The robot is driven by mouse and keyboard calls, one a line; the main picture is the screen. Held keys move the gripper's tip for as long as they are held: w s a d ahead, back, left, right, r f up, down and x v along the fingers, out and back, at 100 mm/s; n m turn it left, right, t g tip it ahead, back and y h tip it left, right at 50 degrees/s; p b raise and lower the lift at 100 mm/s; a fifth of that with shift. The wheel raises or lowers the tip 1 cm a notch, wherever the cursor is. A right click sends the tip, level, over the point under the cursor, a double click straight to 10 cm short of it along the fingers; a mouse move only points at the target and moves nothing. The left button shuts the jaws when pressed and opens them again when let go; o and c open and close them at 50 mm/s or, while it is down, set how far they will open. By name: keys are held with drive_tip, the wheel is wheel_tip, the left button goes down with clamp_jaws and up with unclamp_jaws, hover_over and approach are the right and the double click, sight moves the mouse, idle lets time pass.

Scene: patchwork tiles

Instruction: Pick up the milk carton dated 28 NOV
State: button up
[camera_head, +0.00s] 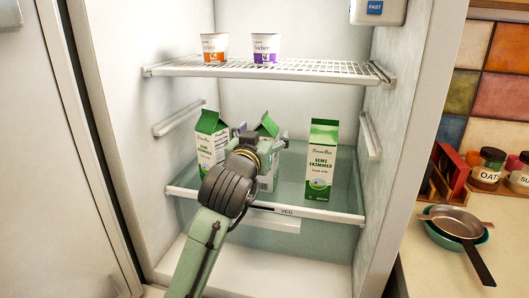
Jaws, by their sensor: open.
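Three green-and-white milk cartons stand on the lower fridge shelf (345,213): a left carton (208,146), a middle carton (269,126) and a right carton (321,162). The right carton's front reads "Semi Skimmed". No date is legible on any carton, so I cannot tell which is 28 NOV. My gripper (263,137) is open in front of the middle carton, its fingers spread to either side in the picture. My arm and gripper hide much of that carton. I cannot tell whether the fingers touch it.
A wire shelf (305,70) above holds an orange-labelled yoghurt pot (214,47) and a purple-labelled one (265,48). The fridge walls bound both sides. The left and right cartons flank my gripper. Jars (488,168) and pans (455,222) are on the counter at right.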

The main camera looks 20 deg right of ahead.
drive_tip(key=shift+w+d, duration=0.4)
drive_tip(key=shift+w, duration=0.15)
drive_tip(key=shift+c, duration=0.4)
clamp_jaws()
idle(0.3)
